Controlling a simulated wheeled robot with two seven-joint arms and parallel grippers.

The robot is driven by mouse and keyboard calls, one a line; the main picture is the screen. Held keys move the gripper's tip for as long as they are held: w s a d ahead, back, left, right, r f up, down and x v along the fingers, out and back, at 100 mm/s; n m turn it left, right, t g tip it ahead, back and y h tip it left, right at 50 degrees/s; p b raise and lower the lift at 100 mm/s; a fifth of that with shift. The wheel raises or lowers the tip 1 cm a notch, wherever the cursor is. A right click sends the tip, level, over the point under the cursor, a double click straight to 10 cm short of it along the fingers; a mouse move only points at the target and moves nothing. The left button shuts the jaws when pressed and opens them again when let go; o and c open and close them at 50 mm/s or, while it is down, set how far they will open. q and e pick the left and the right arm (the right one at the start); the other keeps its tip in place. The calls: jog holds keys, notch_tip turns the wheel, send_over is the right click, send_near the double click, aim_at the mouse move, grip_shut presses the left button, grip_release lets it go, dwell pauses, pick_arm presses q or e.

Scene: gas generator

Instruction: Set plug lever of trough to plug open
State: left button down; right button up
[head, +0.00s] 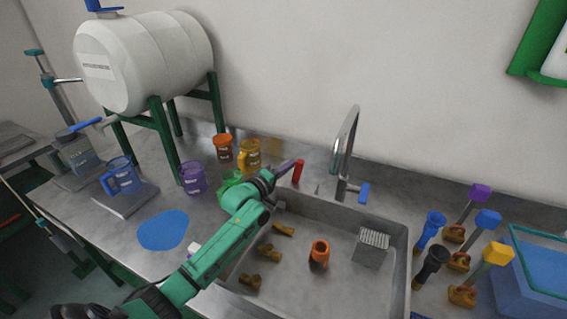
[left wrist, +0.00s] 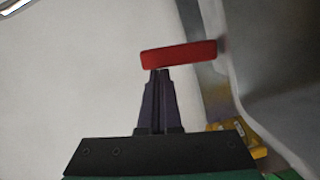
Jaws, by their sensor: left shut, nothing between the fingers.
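The trough (head: 340,285) is a metal sink set in the counter. Its red plug lever (head: 298,173) stands at the back left rim, left of the tap. In the left wrist view the red lever (left wrist: 180,54) lies nearly level, just beyond my fingertips. My left gripper (head: 291,164) reaches in over the back left of the trough, its dark purple fingers shut and empty. In the left wrist view the left gripper (left wrist: 161,72) has its tips at or very near the lever's left part; I cannot tell if they touch. My right gripper is not in view.
A tall tap (head: 347,145) with a blue handle (head: 363,193) stands right of the lever. An orange cup (head: 319,254) and a metal basket (head: 371,246) are in the trough. Mugs, including a yellow mug (head: 249,152), stand left. A white tank (head: 145,62) is behind them.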

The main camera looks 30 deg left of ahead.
aim_at(301, 167)
pick_arm(q)
jog(key=d+m+p, duration=0.1)
jog(key=m+p, duration=0.1)
jog(key=shift+d+r+g+p, duration=0.3)
jog(key=shift+d+r+p, duration=0.1)
jog(key=shift+d+f+m+p, duration=0.1)
jog(key=shift+d+m+p, duration=0.25)
jog(key=shift+m, duration=0.15)
jog(key=shift+w+d+f+m+g+y+p, duration=0.15)
jog(key=shift+d+m+g+y+p, duration=0.15)
jog(key=shift+d+m+y+p, duration=0.25)
jog(key=shift+d+f+m+p, duration=0.45)
jog(key=shift+d+m, duration=0.2)
jog(key=shift+m, duration=0.5)
jog(key=shift+y, duration=0.25)
